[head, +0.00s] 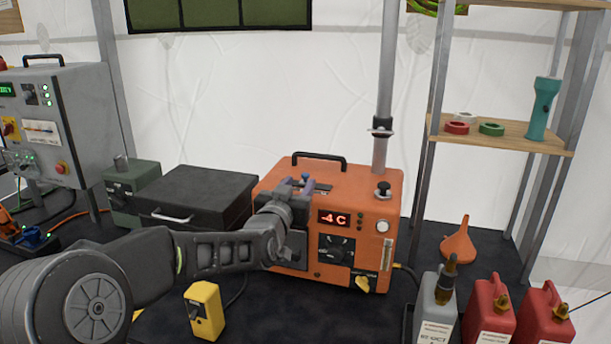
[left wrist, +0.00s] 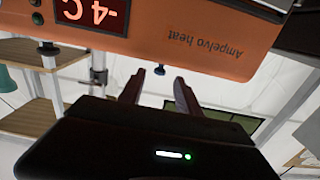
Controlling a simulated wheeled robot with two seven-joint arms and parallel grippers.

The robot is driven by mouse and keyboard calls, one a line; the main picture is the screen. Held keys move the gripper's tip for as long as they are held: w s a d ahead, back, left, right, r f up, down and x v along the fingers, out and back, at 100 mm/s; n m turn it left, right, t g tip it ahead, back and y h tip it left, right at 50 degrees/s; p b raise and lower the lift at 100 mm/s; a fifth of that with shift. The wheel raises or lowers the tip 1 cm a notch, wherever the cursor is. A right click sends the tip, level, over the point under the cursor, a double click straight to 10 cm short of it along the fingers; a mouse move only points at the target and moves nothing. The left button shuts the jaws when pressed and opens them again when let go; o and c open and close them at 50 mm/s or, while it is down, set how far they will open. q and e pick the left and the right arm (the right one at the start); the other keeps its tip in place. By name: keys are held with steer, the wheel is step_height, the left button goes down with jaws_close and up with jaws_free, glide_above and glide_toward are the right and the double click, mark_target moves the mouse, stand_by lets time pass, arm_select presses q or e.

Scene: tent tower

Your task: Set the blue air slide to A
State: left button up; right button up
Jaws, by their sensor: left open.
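The orange heater (head: 340,192) stands on the dark table, with a red "-4 C" display (head: 333,218). In the left wrist view its front (left wrist: 200,50) shows upside down with "Ampelvo heat". A small dark blue knob (left wrist: 159,70), which looks like the air slide's, sticks up from its top edge. In the head view my gripper largely hides that spot; the slide's A marking cannot be read. My left gripper (head: 295,183) is open and empty at the heater's upper front left. Its fingers (left wrist: 188,95) point toward the top edge, just beside the knob and apart from it.
A funnel (head: 459,242) and several canisters (head: 490,308) stand to the right.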

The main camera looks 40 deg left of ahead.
mark_target(304, 178)
arm_select(q)
steer(key=x, duration=0.5)
steer(key=shift+w+a+p, duration=0.1)
steer(key=shift+w+p, duration=0.3)
jaws_close()
stand_by(1.1)
